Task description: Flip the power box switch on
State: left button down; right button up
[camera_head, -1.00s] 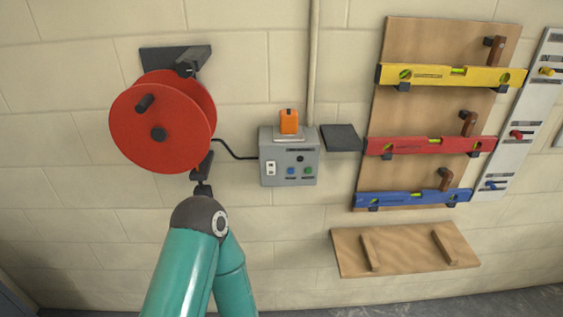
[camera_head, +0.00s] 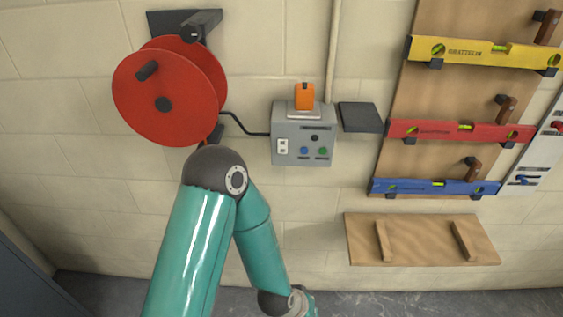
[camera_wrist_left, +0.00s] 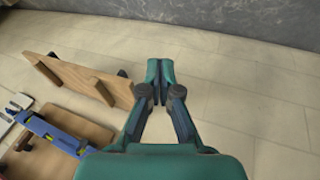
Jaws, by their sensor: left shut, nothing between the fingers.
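The power box (camera_head: 302,158) is a grey box on the wall in the head view. A white switch (camera_head: 283,146) sits at the left of its front, beside a black knob (camera_head: 314,138), a blue button (camera_head: 304,150) and a green button (camera_head: 323,151). I cannot tell the switch's position. My left arm reaches in from below, its forearm hanging below and left of the box. The left gripper (camera_wrist_left: 160,72) shows only in the wrist view, shut and empty, apart from the wall items there. The power box is not in that view. My right gripper is not seen.
A red cable reel (camera_head: 160,98) hangs left of the box, joined by a black cable. An orange item (camera_head: 304,95) stands on the box, with a dark wall plate (camera_head: 360,117) to its right. Right are levels on a board and a wooden shelf (camera_head: 420,255); bare wall lies below the box.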

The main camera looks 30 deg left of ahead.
aim_at(282, 152)
pick_arm(q)
jog(key=w+a+r+n+t+y+b, duration=0.25)
jog(key=w+r+n+t, duration=0.2)
jog(key=r, duration=0.35)
jog(key=w+a+r+n+t+y+b, duration=0.2)
jog(key=w+a+r+n+t, duration=0.15)
jog(key=w+r, duration=0.35)
jog(key=s+a+r+n+y+b, duration=0.1)
jog(key=a+r+n+y, duration=0.1)
jog(key=r, duration=0.3)
jog(key=s+a+r+n+t+y, duration=0.1)
jog(key=s+a+r+n+y, duration=0.1)
jog(key=r+n, duration=0.3)
jog(key=s+a+r+n+y+b, duration=0.1)
jog(key=s+a+r+n+y, duration=0.1)
jog(key=a+r+n, duration=0.1)
notch_tip(282, 152, up, 3)
jog(key=shift+a+f+n+b, duration=0.2)
jog(key=shift+a+n+b, duration=0.2)
jog(key=shift+a, duration=0.15)
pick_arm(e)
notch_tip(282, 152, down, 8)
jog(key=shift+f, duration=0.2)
pick_arm(q)
jog(key=shift+w+a+y, duration=0.1)
jog(key=shift+w+y, duration=0.05)
jog(key=shift+y, duration=0.1)
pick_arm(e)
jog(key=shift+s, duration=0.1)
